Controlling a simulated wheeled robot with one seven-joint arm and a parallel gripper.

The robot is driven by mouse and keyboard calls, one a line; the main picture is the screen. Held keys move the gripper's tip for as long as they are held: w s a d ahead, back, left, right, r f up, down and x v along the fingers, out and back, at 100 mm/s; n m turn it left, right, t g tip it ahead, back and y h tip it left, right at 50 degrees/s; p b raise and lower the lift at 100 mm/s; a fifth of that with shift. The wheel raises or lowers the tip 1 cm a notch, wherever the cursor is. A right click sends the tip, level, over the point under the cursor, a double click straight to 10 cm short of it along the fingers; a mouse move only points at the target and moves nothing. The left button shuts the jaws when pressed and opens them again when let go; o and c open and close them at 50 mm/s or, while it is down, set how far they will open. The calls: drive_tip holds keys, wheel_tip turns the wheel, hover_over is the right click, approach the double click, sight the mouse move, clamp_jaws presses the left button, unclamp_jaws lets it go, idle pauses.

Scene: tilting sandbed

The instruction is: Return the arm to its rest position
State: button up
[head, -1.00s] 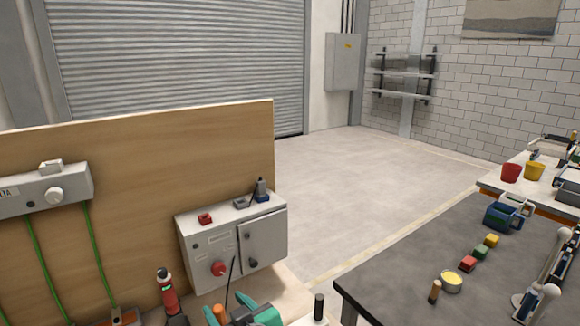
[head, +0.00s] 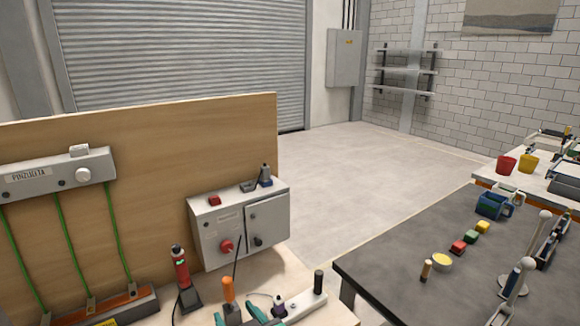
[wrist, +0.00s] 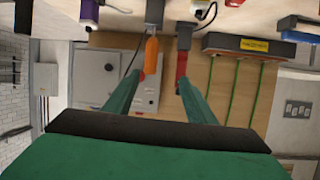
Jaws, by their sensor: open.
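My gripper (wrist: 158,82) shows in the wrist view with its two green fingers apart and nothing between them. In the head view, only green parts of my gripper (head: 234,314) show at the bottom edge, over the workbench. The rest of my arm is out of that view. The fingers show in front of the bench tools in the wrist view, apart from the orange-handled tool (wrist: 151,55) and the red tool (wrist: 181,65) as far as I can tell. The wrist picture is upside down.
A wooden backboard (head: 140,140) carries a power strip (head: 50,177) with green cables. A grey control box (head: 270,225) stands before it. The red tool (head: 181,270) and orange tool (head: 228,288) stand upright nearby. A dark table (head: 400,235) with blocks is at right. Open floor (head: 330,190) lies between.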

drive_tip(key=s+d+f+m, duration=0.1)
drive_tip(key=f, duration=0.2)
drive_tip(key=s+d+f+m+t+h, duration=0.1)
drive_tip(key=s+f, duration=0.1)
drive_tip(key=f, duration=0.2)
drive_tip(key=s+d+f+m+h, duration=0.1)
drive_tip(key=s+d+f, duration=0.1)
drive_tip(key=f, duration=0.1)
drive_tip(key=shift+s+f, duration=0.1)
drive_tip(key=shift+f, duration=0.2)
drive_tip(key=s+d+f+m+t+h, duration=0.1)
drive_tip(key=s+d+f+m+h, duration=0.15)
drive_tip(key=s+f, duration=0.45)
drive_tip(key=s+d+f+m+t+h, duration=0.1)
drive_tip(key=s+d+f+h, duration=0.2)
drive_tip(key=s, duration=0.7)
drive_tip(key=s+d+r, duration=0.1)
drive_tip(key=s, duration=0.6)
drive_tip(key=s+d+r, duration=0.1)
drive_tip(key=s, duration=0.7)
drive_tip(key=shift+d+r+n, duration=0.25)
drive_tip(key=shift+d+n, duration=0.15)
drive_tip(key=shift+n, duration=0.05)
